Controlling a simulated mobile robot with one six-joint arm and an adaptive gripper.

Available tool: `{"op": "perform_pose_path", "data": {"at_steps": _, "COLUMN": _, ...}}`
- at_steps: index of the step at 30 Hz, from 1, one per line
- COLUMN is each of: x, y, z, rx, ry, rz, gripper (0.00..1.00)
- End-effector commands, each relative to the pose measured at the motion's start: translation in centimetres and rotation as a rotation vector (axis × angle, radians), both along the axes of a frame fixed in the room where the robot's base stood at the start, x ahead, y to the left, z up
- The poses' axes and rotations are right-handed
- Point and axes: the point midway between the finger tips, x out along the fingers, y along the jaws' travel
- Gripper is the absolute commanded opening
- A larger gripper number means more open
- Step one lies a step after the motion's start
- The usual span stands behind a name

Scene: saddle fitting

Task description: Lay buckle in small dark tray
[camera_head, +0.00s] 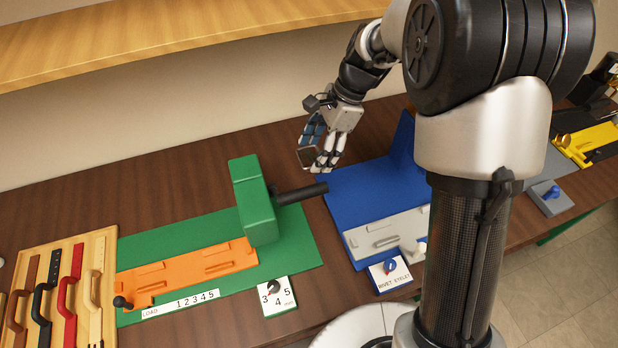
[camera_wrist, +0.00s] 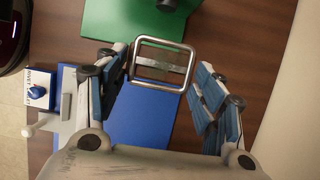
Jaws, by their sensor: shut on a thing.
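The buckle (camera_wrist: 162,67) is a rectangular silver metal frame with a middle bar. My gripper (camera_wrist: 163,62) is shut on it, with the blue-padded fingers at its left and right sides in the wrist view. In the head view my gripper (camera_head: 318,160) hangs above the bench, and the buckle (camera_head: 307,157) shows small and dark at the fingertips. It is in the air over the strip between the green and blue stations. I cannot make out the small dark tray in either view.
A green station (camera_head: 250,200) with a dark horizontal bar and an orange plate (camera_head: 190,268) stands left. A blue station (camera_head: 355,190) with an upright back is just right. A wooden board (camera_head: 100,250) with coloured handles lies far left. A yellow fixture (camera_head: 590,143) is far right.

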Motion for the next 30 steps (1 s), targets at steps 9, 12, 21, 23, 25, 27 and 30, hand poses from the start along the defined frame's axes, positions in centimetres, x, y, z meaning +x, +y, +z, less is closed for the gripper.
{"op": "perform_pose_path", "data": {"at_steps": 9, "x": -0.2, "y": 0.0, "z": -7.8, "rx": 0.0, "ry": 0.007, "rz": -0.001, "gripper": 0.31}}
{"op": "perform_pose_path", "data": {"at_steps": 12, "x": -0.2, "y": 0.0, "z": -10.5, "rx": 0.0, "ry": 0.007, "rz": 0.0, "gripper": 0.31}}
{"op": "perform_pose_path", "data": {"at_steps": 21, "x": -0.1, "y": 0.0, "z": -15.4, "rx": 0.0, "ry": 0.002, "rz": 0.001, "gripper": 0.31}}
{"op": "perform_pose_path", "data": {"at_steps": 23, "x": -0.1, "y": 0.0, "z": -15.6, "rx": 0.0, "ry": 0.001, "rz": 0.0, "gripper": 0.31}}
{"op": "perform_pose_path", "data": {"at_steps": 25, "x": -0.1, "y": 0.0, "z": -16.1, "rx": 0.001, "ry": 0.002, "rz": -0.001, "gripper": 0.31}}
{"op": "perform_pose_path", "data": {"at_steps": 27, "x": -0.1, "y": 0.0, "z": -16.9, "rx": 0.0, "ry": 0.004, "rz": -0.001, "gripper": 0.31}}
{"op": "perform_pose_path", "data": {"at_steps": 30, "x": -0.1, "y": 0.0, "z": -18.6, "rx": 0.0, "ry": 0.004, "rz": 0.001, "gripper": 0.31}}
